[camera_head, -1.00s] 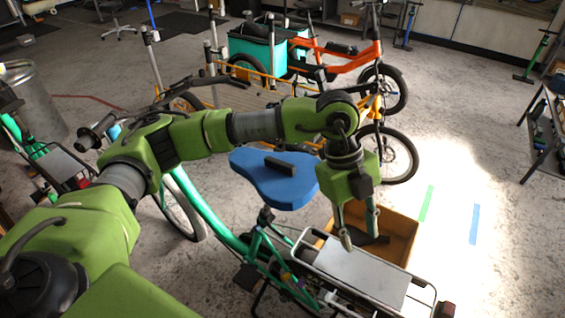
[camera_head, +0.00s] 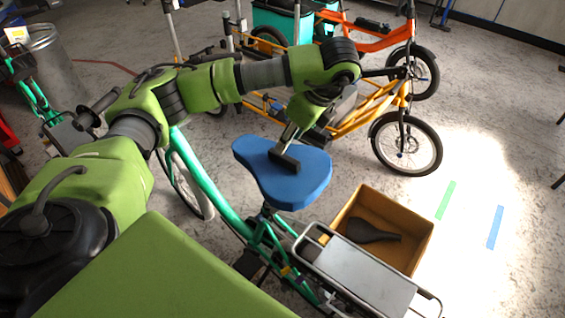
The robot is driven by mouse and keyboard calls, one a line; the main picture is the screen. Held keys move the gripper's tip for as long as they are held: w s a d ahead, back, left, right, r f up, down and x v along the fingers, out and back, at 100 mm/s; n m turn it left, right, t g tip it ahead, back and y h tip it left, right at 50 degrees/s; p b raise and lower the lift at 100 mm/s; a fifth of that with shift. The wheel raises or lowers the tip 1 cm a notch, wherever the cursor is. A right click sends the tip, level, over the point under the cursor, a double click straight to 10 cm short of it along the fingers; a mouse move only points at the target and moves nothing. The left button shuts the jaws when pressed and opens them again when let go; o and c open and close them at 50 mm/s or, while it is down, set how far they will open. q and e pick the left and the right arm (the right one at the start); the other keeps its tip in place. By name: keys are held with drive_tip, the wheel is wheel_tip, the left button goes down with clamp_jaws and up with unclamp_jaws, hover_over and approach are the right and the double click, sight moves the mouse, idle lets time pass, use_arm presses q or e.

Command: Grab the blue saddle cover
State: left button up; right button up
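The blue saddle cover (camera_head: 300,188) sits on the seat of the green-framed bike, in the middle of the view. A black block-like handle (camera_head: 284,160) stands on its top. My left gripper (camera_head: 288,146) reaches down from the upper right over the cover, with its fingers at the handle. One grey finger shows beside the handle; the other is hard to make out, so I cannot tell whether they are closed on it. The cover still rests on the seat. My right gripper is out of view.
The green bike's rear rack (camera_head: 362,279) lies in front of the saddle. An open cardboard box (camera_head: 421,238) with a dark saddle (camera_head: 371,232) inside stands on the floor to the right. A yellow cargo bike (camera_head: 352,122) and an orange bike (camera_head: 366,42) stand behind.

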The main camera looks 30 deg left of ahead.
sight(283, 155)
use_arm(q)
drive_tip(key=shift+x, duration=0.75)
drive_tip(key=shift+s+f+p, duration=0.2)
drive_tip(key=shift+p, duration=0.25)
drive_tip(key=x, duration=0.1)
drive_tip(key=p+x, duration=0.1)
drive_tip(key=x, duration=0.1)
drive_tip(key=p+x, duration=0.1)
drive_tip(key=shift+d+f, duration=0.1)
drive_tip(key=shift+f, duration=0.3)
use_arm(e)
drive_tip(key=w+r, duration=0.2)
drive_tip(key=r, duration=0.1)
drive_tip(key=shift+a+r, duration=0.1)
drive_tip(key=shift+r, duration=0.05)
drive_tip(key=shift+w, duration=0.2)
use_arm(q)
drive_tip(key=shift+w, duration=0.1)
drive_tip(key=shift+f, duration=0.1)
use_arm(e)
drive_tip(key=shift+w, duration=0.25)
use_arm(q)
drive_tip(key=shift+f+b, duration=0.2)
drive_tip(key=shift+b, duration=0.1)
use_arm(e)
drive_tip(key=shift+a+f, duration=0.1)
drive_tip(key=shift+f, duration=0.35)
use_arm(q)
drive_tip(key=shift+c, duration=0.4)
